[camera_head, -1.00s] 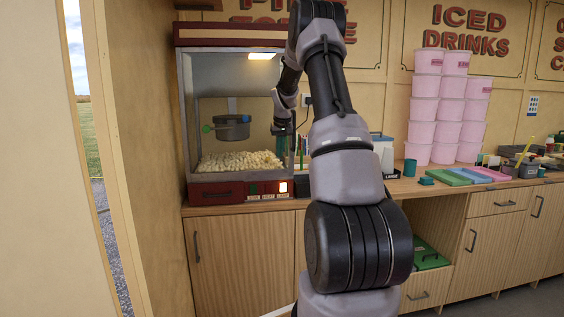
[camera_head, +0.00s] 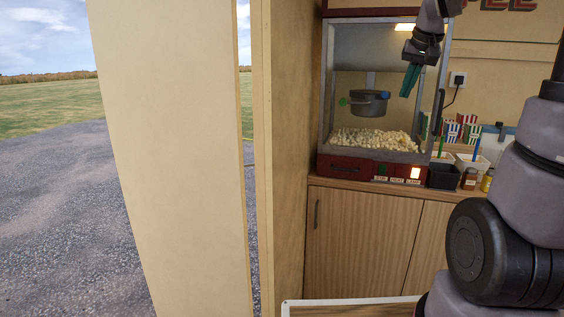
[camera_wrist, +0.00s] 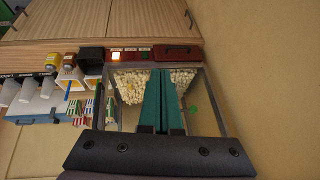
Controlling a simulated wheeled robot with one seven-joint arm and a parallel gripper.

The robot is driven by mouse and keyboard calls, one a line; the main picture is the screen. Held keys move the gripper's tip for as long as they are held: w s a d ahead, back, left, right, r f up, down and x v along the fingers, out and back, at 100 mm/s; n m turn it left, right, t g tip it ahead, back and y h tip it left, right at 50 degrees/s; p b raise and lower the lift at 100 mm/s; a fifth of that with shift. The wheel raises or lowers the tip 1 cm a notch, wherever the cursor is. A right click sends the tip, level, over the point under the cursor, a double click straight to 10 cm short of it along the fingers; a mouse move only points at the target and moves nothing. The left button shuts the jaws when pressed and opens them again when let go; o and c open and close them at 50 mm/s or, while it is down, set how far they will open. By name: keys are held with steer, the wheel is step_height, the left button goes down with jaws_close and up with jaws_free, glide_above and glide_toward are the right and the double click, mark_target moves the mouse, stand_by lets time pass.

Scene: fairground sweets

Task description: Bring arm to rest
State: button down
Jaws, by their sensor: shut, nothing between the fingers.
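My gripper (camera_head: 410,80) is at the upper right of the head view, in front of the popcorn machine (camera_head: 345,168) as seen from there. Its green fingers point down and lie together, with nothing between them. In the wrist view the shut fingers (camera_wrist: 162,100) reach across the picture of the popcorn machine. My arm is bent, with its large joints along the right edge of the head view. The middle of the arm is cut off by that edge.
Popcorn lies in the machine below a hanging grey pot (camera_head: 368,103). A black container (camera_head: 441,176), small jars and striped boxes stand right of it on the counter. A beige wall panel (camera_head: 170,150) stands at the left, with open gravel (camera_head: 60,210) beyond.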

steer(key=s+a+y, duration=0.1)
steer(key=s+a, duration=0.3)
steer(key=s, duration=0.6)
steer(key=s+a+f+t, duration=0.1)
steer(key=s+a, duration=0.3)
steer(key=s, duration=0.7)
steer(key=shift+a+f+y, duration=0.3)
steer(key=shift+y, duration=0.1)
